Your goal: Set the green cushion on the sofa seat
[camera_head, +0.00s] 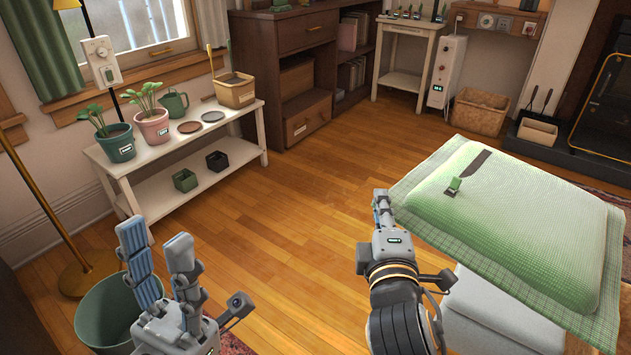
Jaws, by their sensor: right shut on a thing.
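The green cushion (520,220) is on the right, puffy, pale green to white, with a wide checked green border and a small green tag on top. My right gripper (383,205) is at its left edge, shut on the checked border; the fingertips are partly hidden. The cushion is over a light grey padded block (495,315); I cannot tell whether they touch, or whether this block is the sofa seat. My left gripper (160,255) is at the lower left, its fingers apart and empty.
A white plant bench (150,152) with pots stands at the left, and a green bin (108,308) is beside my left gripper. A dark bookcase (285,75), a wicker basket (480,112) and a fireplace (605,110) are at the back. The wooden floor (300,210) between is clear.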

